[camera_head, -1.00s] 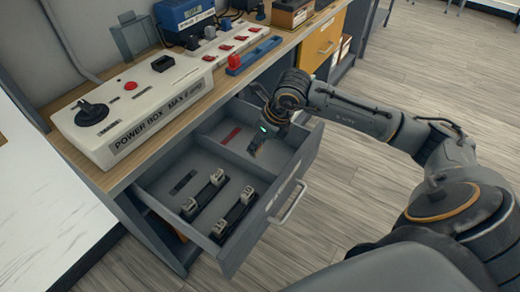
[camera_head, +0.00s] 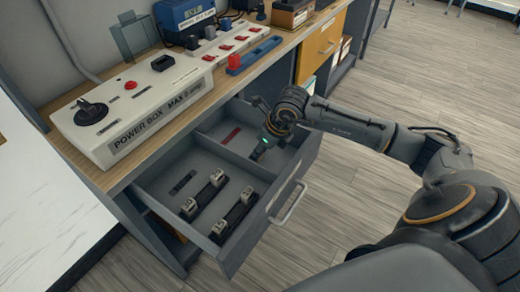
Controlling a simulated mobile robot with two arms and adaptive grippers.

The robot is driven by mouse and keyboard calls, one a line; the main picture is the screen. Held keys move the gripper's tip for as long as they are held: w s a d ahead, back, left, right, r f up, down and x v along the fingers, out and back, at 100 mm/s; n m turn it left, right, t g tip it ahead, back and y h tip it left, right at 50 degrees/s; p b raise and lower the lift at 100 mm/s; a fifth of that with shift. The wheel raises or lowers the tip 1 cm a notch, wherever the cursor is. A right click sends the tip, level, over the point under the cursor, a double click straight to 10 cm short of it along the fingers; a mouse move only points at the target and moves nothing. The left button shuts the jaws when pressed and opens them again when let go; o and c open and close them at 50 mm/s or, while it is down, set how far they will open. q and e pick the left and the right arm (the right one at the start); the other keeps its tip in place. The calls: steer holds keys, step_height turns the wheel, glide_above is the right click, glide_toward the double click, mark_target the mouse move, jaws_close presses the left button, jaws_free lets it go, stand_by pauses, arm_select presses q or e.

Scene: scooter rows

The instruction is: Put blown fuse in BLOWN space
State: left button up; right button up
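The open drawer (camera_head: 252,262) sits under the workbench and has a divider between two compartments. The near compartment holds two fuses (camera_head: 203,195) (camera_head: 233,217), dark bodies with pale end caps, lying side by side beside a dark label (camera_head: 182,182). The far compartment has a red label (camera_head: 232,135) on its floor; its text is too small to read. My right gripper (camera_head: 259,152) points down into the far compartment, right of the red label. Its fingers are small and dark, so I cannot tell whether they hold anything. My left gripper is out of view.
On the bench stand a white power box (camera_head: 135,105) with a black knob and red button, a white strip with red switches (camera_head: 222,47), a red and blue tool (camera_head: 253,56) and a blue device (camera_head: 185,14). A yellow cabinet (camera_head: 320,45) stands beyond the drawer.

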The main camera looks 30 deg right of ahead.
steer(key=o, duration=0.9)
steer(key=shift+c, duration=0.2)
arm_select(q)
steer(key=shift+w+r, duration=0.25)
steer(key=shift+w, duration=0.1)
arm_select(e)
steer(key=shift+r, duration=0.15)
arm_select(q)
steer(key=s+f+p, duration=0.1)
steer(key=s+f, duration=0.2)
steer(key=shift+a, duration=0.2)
arm_select(e)
steer(key=v, duration=1.2)
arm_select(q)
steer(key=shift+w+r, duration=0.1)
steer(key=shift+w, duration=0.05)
